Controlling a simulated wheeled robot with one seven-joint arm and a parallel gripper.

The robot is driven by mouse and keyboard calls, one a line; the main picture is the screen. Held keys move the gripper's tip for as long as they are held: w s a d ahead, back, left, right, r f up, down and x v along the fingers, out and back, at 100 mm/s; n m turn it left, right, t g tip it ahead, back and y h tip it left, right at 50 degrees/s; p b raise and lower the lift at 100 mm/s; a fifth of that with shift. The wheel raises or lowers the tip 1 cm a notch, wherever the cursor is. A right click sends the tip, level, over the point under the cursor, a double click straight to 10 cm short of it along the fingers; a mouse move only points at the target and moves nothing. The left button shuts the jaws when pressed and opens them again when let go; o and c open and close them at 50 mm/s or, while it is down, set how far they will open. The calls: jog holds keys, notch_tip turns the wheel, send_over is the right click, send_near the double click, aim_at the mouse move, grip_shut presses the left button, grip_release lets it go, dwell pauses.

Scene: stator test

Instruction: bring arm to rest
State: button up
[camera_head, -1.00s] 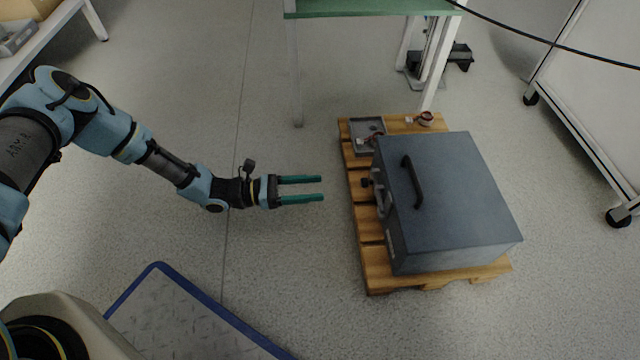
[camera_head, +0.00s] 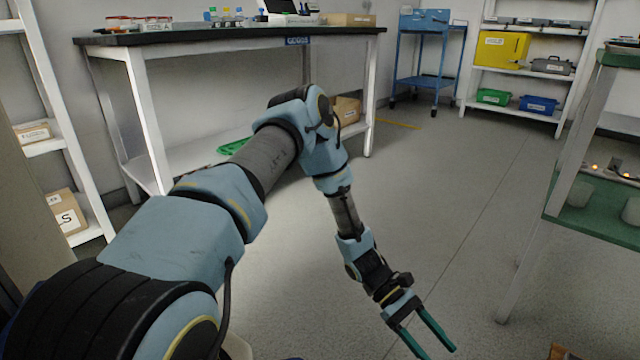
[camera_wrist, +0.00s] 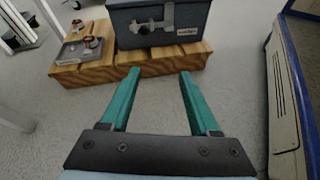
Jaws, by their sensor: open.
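My gripper (camera_head: 434,342) is at the lower right of the head view, with its two green fingers apart and nothing between them. My arm reaches forward and then bends down toward the floor. In the wrist view the gripper (camera_wrist: 158,80) is also open and empty, above bare floor. Beyond its fingertips stands a grey-blue case (camera_wrist: 158,22) on a wooden pallet (camera_wrist: 115,69). The fingers look apart from both.
A grey tray (camera_wrist: 80,50) and small red-and-metal parts lie on the pallet. A black-topped workbench (camera_head: 230,37) stands behind my arm. A green table (camera_head: 600,215) is at the right, shelves (camera_head: 530,70) and a blue cart (camera_head: 430,50) at the back. Mid-floor is clear.

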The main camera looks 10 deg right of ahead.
jog(key=w+a+r+m+t+y+p, duration=0.1)
jog(key=w+a+r+t+y, duration=0.15)
jog(key=w+a+r, duration=0.55)
jog(key=w+a+r+m+t+y+p, duration=0.15)
jog(key=w+a+r+t, duration=0.25)
jog(key=a+r, duration=0.5)
jog(key=w+a+r+m+t+y+p, duration=0.15)
jog(key=w+a+r+t, duration=0.35)
jog(key=a, duration=0.6)
jog(key=a+r+m+t, duration=0.1)
jog(key=a+r+t, duration=0.1)
jog(key=a+r, duration=0.65)
notch_tip(320, 180, up, 38)
jog(key=a+p, duration=0.1)
jog(key=p, duration=3.7)
jog(key=shift+w+a+f+p, duration=0.2)
jog(key=shift+w+a+p, duration=0.1)
jog(key=shift+p, duration=0.05)
jog(key=shift+y, duration=0.25)
